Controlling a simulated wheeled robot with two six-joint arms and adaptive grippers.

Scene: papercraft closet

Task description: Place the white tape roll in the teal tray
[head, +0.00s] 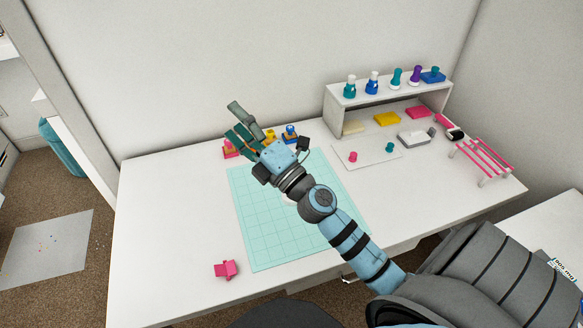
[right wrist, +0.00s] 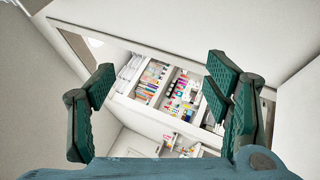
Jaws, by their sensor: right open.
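My right gripper (head: 237,121) is raised over the back of the white desk, its fingers spread and empty. The right wrist view also shows its two green fingers (right wrist: 160,95) wide apart with nothing between them. I cannot clearly pick out the white tape roll; a small white patch (head: 289,203) shows beside my forearm on the mat, mostly hidden. I see no tray that is surely teal. A small blue tray-like piece (head: 433,76) stands on the shelf top at the right. My left gripper is not in view.
A teal cutting mat (head: 255,240) lies on the desk (head: 150,230). A pink piece (head: 226,269) sits front left. A white shelf (head: 333,103) bears several coloured bottles. A pink rack (head: 482,158) stands at the right end. The desk's left part is clear.

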